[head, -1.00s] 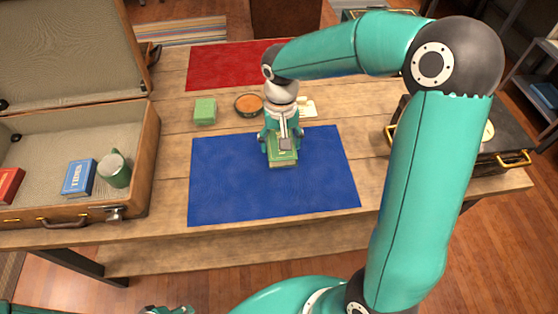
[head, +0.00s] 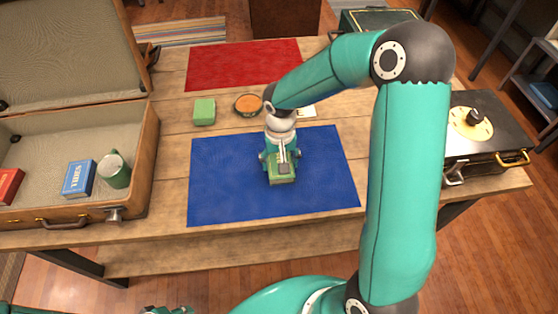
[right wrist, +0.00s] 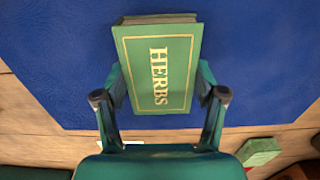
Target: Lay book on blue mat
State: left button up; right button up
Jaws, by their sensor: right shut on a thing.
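The green book titled HERBS (head: 283,181) is in my right gripper (head: 280,163), over the middle of the blue mat (head: 225,190). In the right wrist view, the book (right wrist: 158,68) lies cover toward the camera between the two fingers of the right gripper (right wrist: 160,98), with the blue mat (right wrist: 60,60) behind it. The fingers are shut on its sides. I cannot tell whether the book touches the mat. A small part of my left gripper (head: 167,310) shows at the bottom edge of the head view; its fingers are not clear.
An open suitcase (head: 135,175) at left holds a blue book (head: 78,178), a red book (head: 9,184) and a green mug (head: 115,170). Behind the blue mat are a green block (head: 204,111), an orange-filled bowl (head: 249,105) and a red mat (head: 235,65).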

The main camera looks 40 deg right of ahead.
jog(key=o, duration=1.2)
jog(key=shift+o, duration=0.2)
jog(key=shift+r, duration=0.1)
notch_tip(320, 180, up, 12)
